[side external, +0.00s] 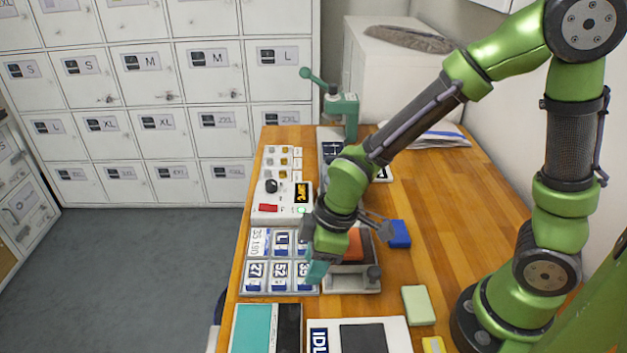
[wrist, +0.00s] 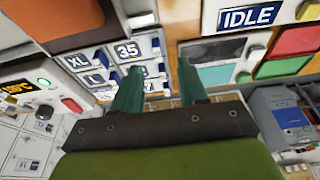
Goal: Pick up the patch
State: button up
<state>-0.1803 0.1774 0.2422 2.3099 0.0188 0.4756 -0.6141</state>
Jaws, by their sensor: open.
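Several white patches with dark blue size marks such as "L" (side external: 281,243), "27" (side external: 256,271) and "52" (side external: 279,271) lie in a compartmented grey tray (side external: 262,293). In the wrist view, patches marked "XL" (wrist: 78,62) and "35" (wrist: 127,50) show just left of and beyond my fingertips. Whether the fingers touch that patch cannot be told.
An orange pad (side external: 354,243) sits on a grey fixture right beside the tray. A control box (side external: 270,208) stands behind the tray. A blue block (side external: 399,233), green block (side external: 417,305) and "IDLE" panel (side external: 319,341) are nearby. The table's right side is mostly bare.

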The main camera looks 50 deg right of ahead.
aim_at(305, 272)
jog(key=shift+x, duration=2.75)
jog(key=shift+w, duration=0.2)
grip_shut()
